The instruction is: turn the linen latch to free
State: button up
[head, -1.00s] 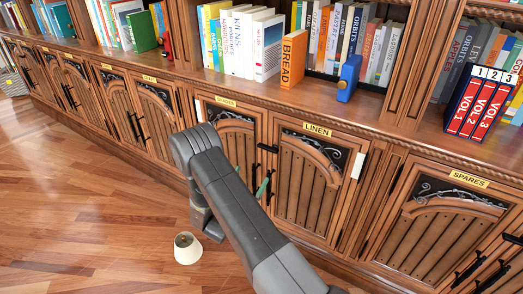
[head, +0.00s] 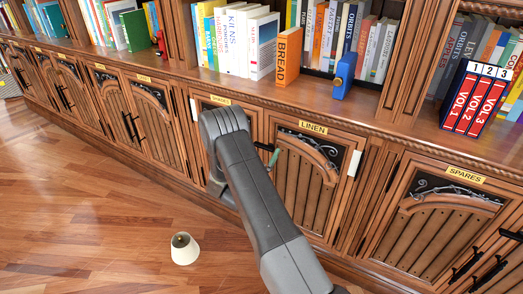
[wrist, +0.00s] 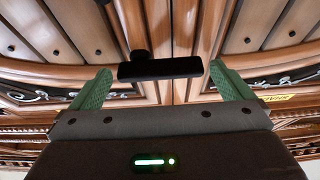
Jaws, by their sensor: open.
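The linen latch is a short black bar (head: 266,147) at the upper left edge of the door under the LINEN label (head: 312,127). In the wrist view the latch (wrist: 160,68) lies across the seam between two doors, level in the picture, with a round black knob near its left end. My gripper (wrist: 160,82) is open, its two green fingers spread with the latch in front of the gap between them. Whether the fingertips touch it I cannot tell. In the head view my arm hides most of my gripper; one green finger (head: 274,157) shows just below the latch.
A white strip (head: 355,163) is on the linen door's right edge. The shelf above holds books, an orange BREAD book (head: 287,56) and a blue object (head: 344,76). A cream lampshade-like object (head: 185,249) is on the floor at left. The SPARES cabinet (head: 440,215) stands at right.

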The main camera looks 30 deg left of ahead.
jog(key=shift+w+r, duration=0.1)
jog(key=shift+w, duration=0.1)
jog(key=shift+c, duration=0.2)
jog(key=c, duration=0.9)
jog(key=shift+o, duration=0.2)
